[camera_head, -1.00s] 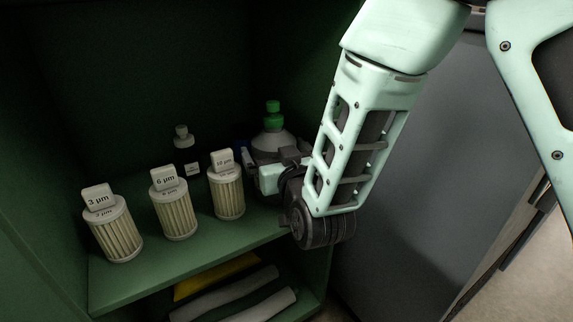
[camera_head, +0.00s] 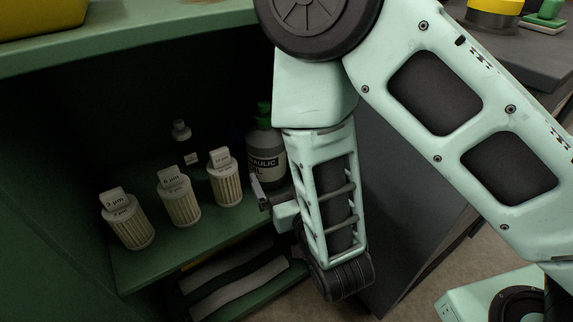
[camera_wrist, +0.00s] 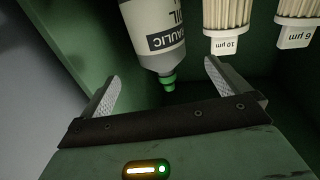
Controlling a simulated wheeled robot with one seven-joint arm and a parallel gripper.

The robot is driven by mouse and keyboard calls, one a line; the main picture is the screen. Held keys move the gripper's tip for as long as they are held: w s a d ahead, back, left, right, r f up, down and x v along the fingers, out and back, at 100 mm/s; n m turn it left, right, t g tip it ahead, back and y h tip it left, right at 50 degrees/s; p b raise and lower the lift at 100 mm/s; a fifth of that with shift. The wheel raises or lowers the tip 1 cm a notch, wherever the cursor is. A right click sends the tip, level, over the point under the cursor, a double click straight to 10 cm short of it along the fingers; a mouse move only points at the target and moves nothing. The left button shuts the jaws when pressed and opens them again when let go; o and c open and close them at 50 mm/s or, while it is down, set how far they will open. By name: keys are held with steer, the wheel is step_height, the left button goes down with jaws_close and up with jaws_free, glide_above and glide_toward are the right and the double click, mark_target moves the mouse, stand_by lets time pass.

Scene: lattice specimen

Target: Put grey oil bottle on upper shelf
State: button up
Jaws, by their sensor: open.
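The grey oil bottle (camera_head: 266,150) has a green cap and a label partly reading "hydraulic oil". It stands upright on the upper shelf (camera_head: 150,268) of the green cabinet, at the right end, partly behind my arm. My gripper (camera_head: 262,192) is in front of the shelf, near the bottle's lower front. In the wrist view the bottle (camera_wrist: 153,35) appears upside down, beyond the two open fingers of my gripper (camera_wrist: 160,88). The fingers are empty and apart from the bottle.
Three pleated filters, 3 µm (camera_head: 128,220), 6 µm (camera_head: 179,198) and 10 µm (camera_head: 225,180), stand in a row left of the bottle. A small dark bottle (camera_head: 185,143) stands behind them. Rolled cloths (camera_head: 235,285) lie on the lower shelf. The cabinet's side wall is close at right.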

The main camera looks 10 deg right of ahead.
steer(key=shift+s, duration=0.15)
steer(key=s+a+r+n+g+y, duration=0.15)
steer(key=s+a+g, duration=0.25)
steer(key=s+g, duration=0.55)
steer(key=s+d+r+n+g+h, duration=0.4)
steer(key=s+d+r+g, duration=0.2)
steer(key=s+d+g, duration=0.2)
steer(key=shift+s+d, duration=0.7)
steer(key=shift+d, duration=0.2)
steer(key=shift+r, duration=0.1)
